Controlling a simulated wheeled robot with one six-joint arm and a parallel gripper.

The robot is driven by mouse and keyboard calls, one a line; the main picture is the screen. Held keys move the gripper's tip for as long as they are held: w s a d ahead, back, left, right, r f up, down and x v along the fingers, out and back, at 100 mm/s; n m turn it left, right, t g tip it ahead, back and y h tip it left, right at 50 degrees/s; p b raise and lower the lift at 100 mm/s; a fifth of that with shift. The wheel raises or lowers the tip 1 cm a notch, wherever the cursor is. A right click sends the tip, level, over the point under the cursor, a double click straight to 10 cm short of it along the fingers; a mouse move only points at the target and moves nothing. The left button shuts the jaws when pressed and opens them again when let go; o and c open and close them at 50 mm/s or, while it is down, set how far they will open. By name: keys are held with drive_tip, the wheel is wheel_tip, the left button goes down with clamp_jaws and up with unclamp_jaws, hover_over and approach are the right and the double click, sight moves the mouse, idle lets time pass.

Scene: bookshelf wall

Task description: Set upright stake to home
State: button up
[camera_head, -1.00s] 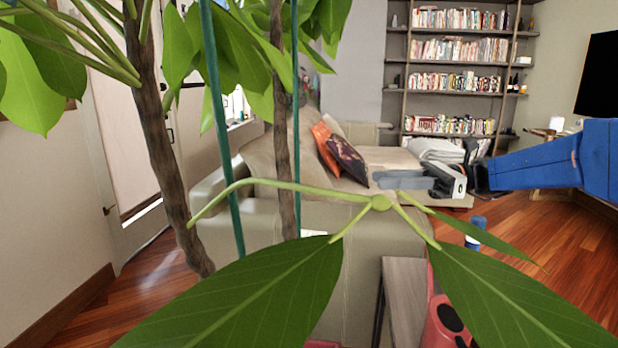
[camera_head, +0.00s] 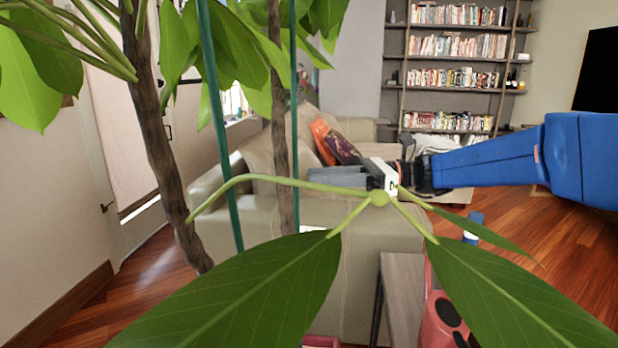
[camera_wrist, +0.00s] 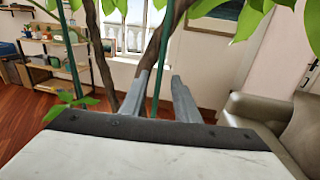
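Two thin green stakes stand among plant stems in the head view: a thicker one (camera_head: 218,115) on the left and a thinner one (camera_head: 295,100) nearer the middle. Both look upright, the left one leaning slightly in the picture. My gripper (camera_head: 312,178) points left, its fingertips just right of the thinner stake. In the wrist view, my gripper (camera_wrist: 159,76) is open, and a green stake (camera_wrist: 163,55) shows in the gap between the fingers. I cannot tell whether it is between or beyond the tips. Another green stake (camera_wrist: 69,50) shows to the left.
Brown plant trunks (camera_head: 152,125) stand close to the stakes. A large leaf (camera_head: 240,290) covers the lower foreground. A beige sofa (camera_head: 350,250) stands behind, with a small wooden table (camera_head: 405,300) and a red object (camera_head: 445,325) nearby. Bookshelves (camera_head: 460,80) line the back wall.

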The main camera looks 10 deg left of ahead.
drive_tip(key=shift+x, duration=1.55)
clamp_jaws()
wheel_tip(320, 180, down, 8)
drive_tip(key=shift+s+d, duration=0.1)
unclamp_jaws()
drive_tip(key=shift+f, duration=0.1)
drive_tip(key=shift+d, duration=0.1)
